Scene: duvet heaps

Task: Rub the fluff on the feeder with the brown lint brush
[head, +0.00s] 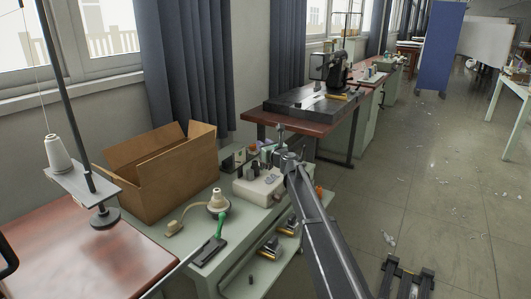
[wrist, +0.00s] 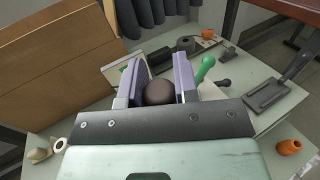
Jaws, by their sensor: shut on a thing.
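In the wrist view my gripper (wrist: 160,84) has its two purple finger pads closed on a round dark brown thing, which I take to be the brown lint brush (wrist: 160,93). Only its rounded end shows; the rest is hidden by the gripper. In the head view my arm reaches over the pale green bench, and the held brush is not clear there. A cream block (head: 256,188) with a small grey patch on top sits on the bench, below and left of the arm's end. I cannot tell whether it is the feeder or whether the patch is fluff.
An open cardboard box (head: 165,175) stands at the left of the bench. In the wrist view a dark flat tool (wrist: 268,95) and an orange spool (wrist: 290,147) are at the right.

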